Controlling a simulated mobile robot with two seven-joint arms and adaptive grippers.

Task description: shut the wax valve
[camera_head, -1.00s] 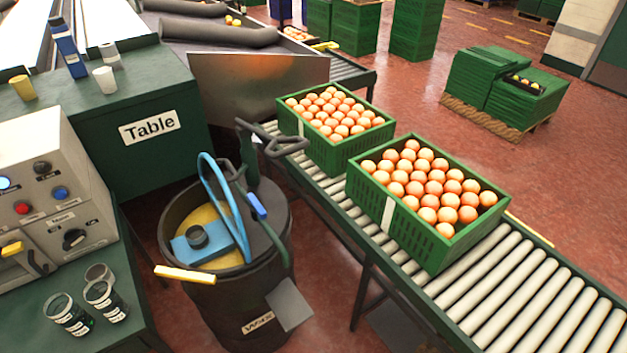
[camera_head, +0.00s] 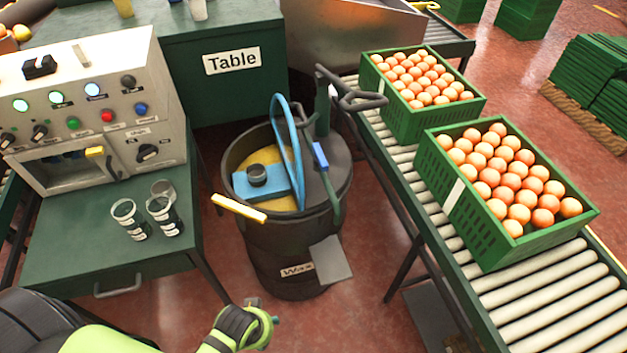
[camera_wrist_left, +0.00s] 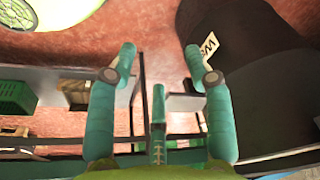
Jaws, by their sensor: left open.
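The black wax drum (camera_head: 285,260) stands on the floor between the control cabinet and the conveyor. It has a "Wax" label and shows yellow wax inside. A yellow bar (camera_head: 238,207) sticks out from the drum's left rim, slanting down to the right; it looks like the valve handle. My left gripper (camera_head: 272,319) is low in front of the drum, below and apart from the yellow bar. In the left wrist view my left gripper (camera_wrist_left: 160,57) is open and empty, with the drum (camera_wrist_left: 235,35) at the right. My right gripper is not in view.
A roller conveyor (camera_head: 460,255) with crates of oranges (camera_head: 520,245) runs along the right. Open red floor lies in front.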

